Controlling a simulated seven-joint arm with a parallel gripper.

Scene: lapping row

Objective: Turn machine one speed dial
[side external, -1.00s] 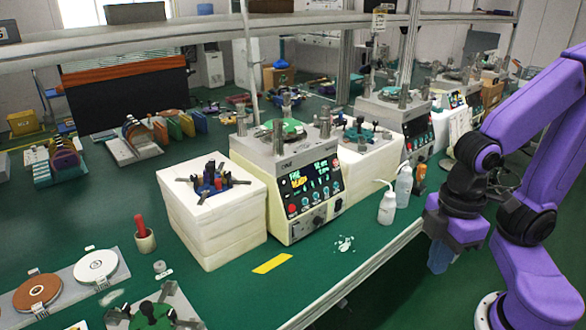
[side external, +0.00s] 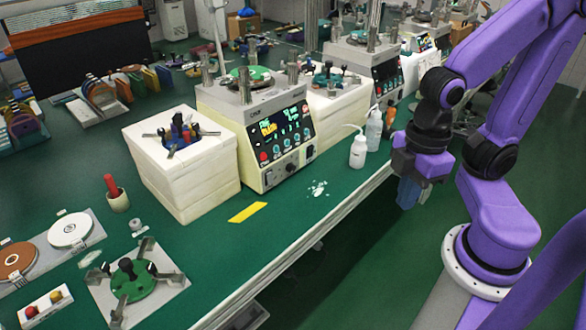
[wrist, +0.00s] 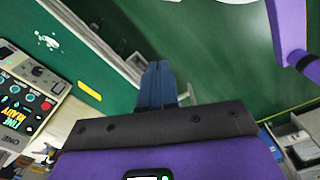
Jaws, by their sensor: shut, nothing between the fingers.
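The nearest lapping machine (side external: 250,115) is a cream box with a grey top and a black front panel with lit icons.
A white wash bottle (side external: 357,152) and a second bottle (side external: 374,130) stand on the green bench between machine and gripper. A white spill (side external: 318,188) and yellow tape (side external: 248,212) lie in front. Cream blocks (side external: 185,165) flank the machine's left. Open floor lies below my gripper.

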